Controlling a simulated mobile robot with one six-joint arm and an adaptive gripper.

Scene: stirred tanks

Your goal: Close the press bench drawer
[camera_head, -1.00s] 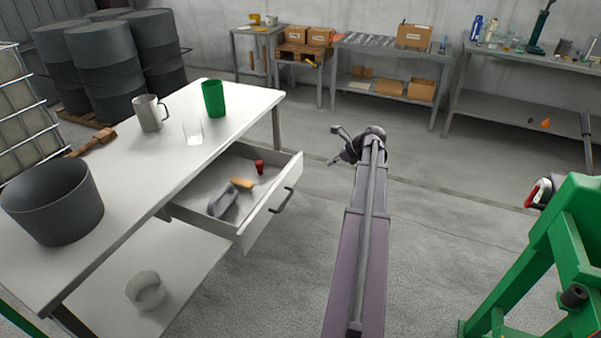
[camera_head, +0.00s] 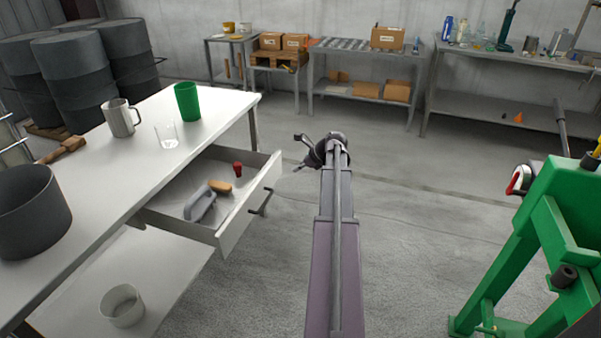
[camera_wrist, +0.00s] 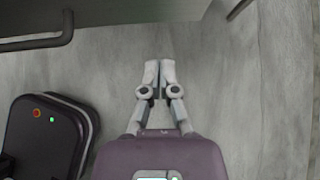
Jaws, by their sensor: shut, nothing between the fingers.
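The press bench (camera_head: 120,170) is a white-topped table on the left. Its drawer (camera_head: 232,222) stands pulled open towards the right. The drawer has a dark bar handle (camera_head: 262,203) on its front and holds a grey tool (camera_head: 200,204), a tan-orange item (camera_head: 221,186) and a small red item (camera_head: 238,169). My gripper (camera_head: 298,153) is right of the drawer front in the head view, apart from it. In the wrist view my gripper (camera_wrist: 158,65) has its fingers together and empty over the floor. A dark bar (camera_wrist: 50,42), seemingly the drawer handle, shows at upper left there.
A green mug (camera_head: 187,102), a grey mug (camera_head: 121,118), a clear glass (camera_head: 167,134) and a dark pot (camera_head: 32,212) stand on the bench. A green frame (camera_head: 540,220) stands at the right. Open floor (camera_head: 400,240) lies between bench and frame.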

